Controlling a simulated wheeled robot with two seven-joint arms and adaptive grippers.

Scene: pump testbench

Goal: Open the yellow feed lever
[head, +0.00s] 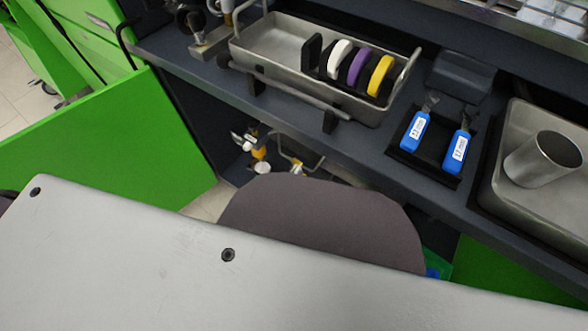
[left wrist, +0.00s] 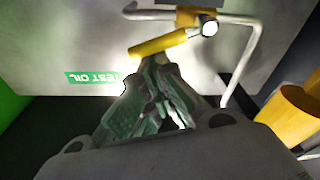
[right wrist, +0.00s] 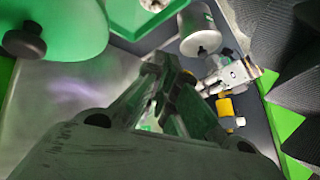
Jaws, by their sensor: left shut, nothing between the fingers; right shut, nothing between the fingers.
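The yellow lever (left wrist: 158,43) shows in the left wrist view, with its right end at a round pivot on a bent silver pipe (left wrist: 250,50). It slopes down to the left across a grey tank face with a green "TEST OIL" label (left wrist: 92,78). My left gripper (left wrist: 158,62) is shut and empty. Its fingertips are just below the lever's left part; I cannot tell whether they touch it. My right gripper (right wrist: 168,68) is shut and empty in the right wrist view. I cannot make out either gripper clearly in the head view, where my own body hides much.
A larger yellow part (left wrist: 285,112) stands right of my left gripper. Near my right gripper are a metal cylinder (right wrist: 200,30) and a yellow fitting (right wrist: 225,107). In the head view, a tray with coloured discs (head: 262,48), blue-handled tools (head: 415,130) and a metal cup (head: 543,160) occupy the bench.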

